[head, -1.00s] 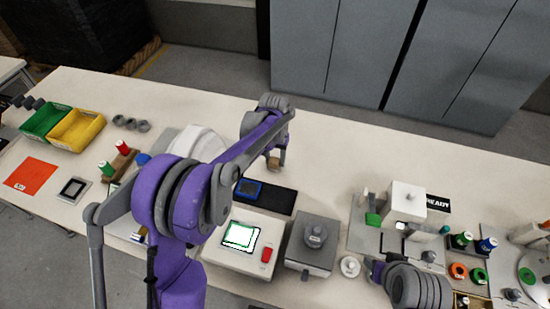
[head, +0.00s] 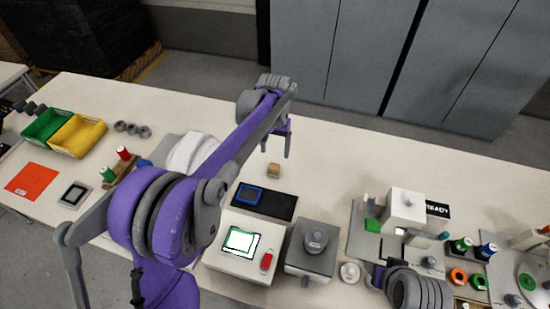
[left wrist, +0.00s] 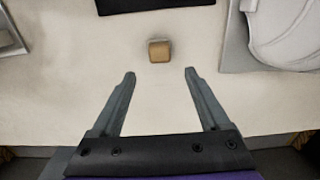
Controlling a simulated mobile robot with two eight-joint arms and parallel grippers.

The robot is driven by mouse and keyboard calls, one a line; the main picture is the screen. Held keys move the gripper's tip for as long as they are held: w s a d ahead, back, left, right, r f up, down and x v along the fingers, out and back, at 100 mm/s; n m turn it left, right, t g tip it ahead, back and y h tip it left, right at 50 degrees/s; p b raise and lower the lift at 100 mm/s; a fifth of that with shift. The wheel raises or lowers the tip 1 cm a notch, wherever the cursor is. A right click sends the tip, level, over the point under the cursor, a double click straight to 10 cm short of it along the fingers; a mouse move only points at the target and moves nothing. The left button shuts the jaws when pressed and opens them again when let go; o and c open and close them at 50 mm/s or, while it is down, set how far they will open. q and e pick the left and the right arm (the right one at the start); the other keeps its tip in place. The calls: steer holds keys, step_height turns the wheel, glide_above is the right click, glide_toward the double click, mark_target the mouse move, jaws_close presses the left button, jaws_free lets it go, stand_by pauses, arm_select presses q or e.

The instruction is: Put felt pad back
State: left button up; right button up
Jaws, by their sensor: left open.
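A small tan block (head: 273,170), which may be the felt pad, sits on the bare white bench behind the dark mat (head: 280,206). It also shows in the left wrist view (left wrist: 159,51), between and just beyond the fingertips. My left gripper (head: 288,148) is open and empty, raised clear of the block. Both fingers show apart in the left wrist view (left wrist: 159,74). My right gripper (head: 376,273) is at the lower right, beside the grey fixture plate; its jaws are too small to read.
A blue frame (head: 249,195) lies on the mat. A box with a screen (head: 240,242) and a grey box with a knob (head: 312,248) stand in front. Green (head: 45,122) and yellow (head: 77,134) bins are at left. The back of the bench is clear.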

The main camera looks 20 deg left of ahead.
arm_select(q)
steer(key=s+a+r+t, duration=0.1)
steer(key=s+r+t, duration=0.15)
steer(key=s, duration=0.55)
steer(key=s+a+r+t, duration=0.1)
steer(key=s+r, duration=0.2)
steer(key=s, duration=0.5)
steer(key=shift+t, duration=0.85)
steer(key=s+f, duration=0.1)
steer(key=s, duration=0.3)
steer(key=s+f, duration=0.2)
steer(key=s, duration=0.1)
steer(key=s+f, duration=0.2)
steer(key=s, duration=0.2)
steer(key=shift+s+a+f, duration=0.15)
steer(key=shift+s+a, duration=0.15)
steer(key=shift+a, duration=0.1)
steer(key=shift+s+f, duration=0.3)
steer(key=shift+s, duration=0.05)
arm_select(e)
steer(key=shift+r, duration=0.15)
arm_select(q)
steer(key=shift+a, duration=0.1)
arm_select(e)
steer(key=shift+a, duration=0.1)
